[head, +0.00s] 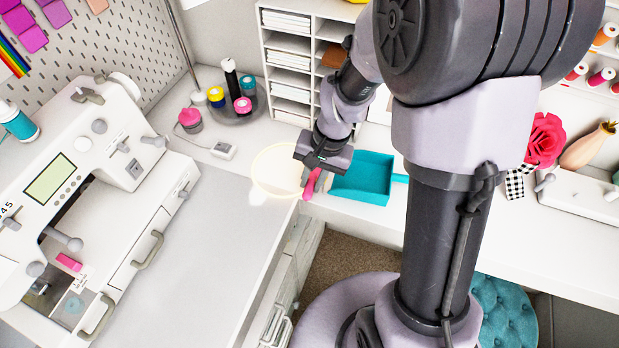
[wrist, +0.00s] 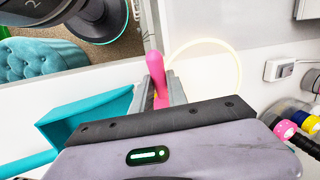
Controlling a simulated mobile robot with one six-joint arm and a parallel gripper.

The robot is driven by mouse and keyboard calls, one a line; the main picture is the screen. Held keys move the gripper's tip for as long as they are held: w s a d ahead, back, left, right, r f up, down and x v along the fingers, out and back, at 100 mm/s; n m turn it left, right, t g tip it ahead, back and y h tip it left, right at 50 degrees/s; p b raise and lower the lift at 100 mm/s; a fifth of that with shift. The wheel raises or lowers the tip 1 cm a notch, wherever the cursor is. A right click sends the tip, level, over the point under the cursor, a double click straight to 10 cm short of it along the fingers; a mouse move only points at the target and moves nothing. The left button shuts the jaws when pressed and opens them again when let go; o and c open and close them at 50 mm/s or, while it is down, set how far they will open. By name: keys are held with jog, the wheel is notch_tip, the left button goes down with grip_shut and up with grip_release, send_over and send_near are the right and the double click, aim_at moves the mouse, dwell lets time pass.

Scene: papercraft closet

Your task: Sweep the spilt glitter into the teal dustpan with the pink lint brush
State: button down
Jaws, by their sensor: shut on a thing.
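The pink lint brush (head: 309,190) is held in my gripper (head: 315,172), at the left side of the teal dustpan (head: 365,177) in the head view. In the wrist view the brush (wrist: 153,63) sticks up between the two grey fingers (wrist: 161,90), which are shut on it. The dustpan (wrist: 85,112) lies flat on the white desk, left of the fingers there. A pale yellow ring (head: 254,178) marks the desk beside the gripper; it also shows in the wrist view (wrist: 239,65). I cannot make out glitter grains; my gripper hides part of the ring's area.
A white sewing machine (head: 95,165) fills the left. A paper shelf (head: 290,62) stands at the back. A teal tufted stool (head: 503,312) is below the desk's front edge.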

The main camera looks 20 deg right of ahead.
jog(key=shift+s+d+r, duration=0.1)
jog(key=shift+s+d, duration=0.25)
jog(key=shift+d, duration=0.25)
jog(key=shift+s+d, duration=0.3)
jog(key=shift+d, duration=0.25)
jog(key=shift+r, duration=0.3)
jog(key=shift+s+d, duration=0.65)
jog(key=shift+d, duration=0.35)
jog(key=shift+s+d, duration=0.3)
jog(key=shift+d, duration=0.3)
jog(key=shift+s+d, duration=0.2)
jog(key=shift+d, duration=0.1)
jog(key=r+p, duration=0.2)
jog(key=r, duration=0.1)
jog(key=a+r+p, duration=0.1)
jog(key=shift+w+r, duration=0.3)
jog(key=shift+w, duration=0.05)
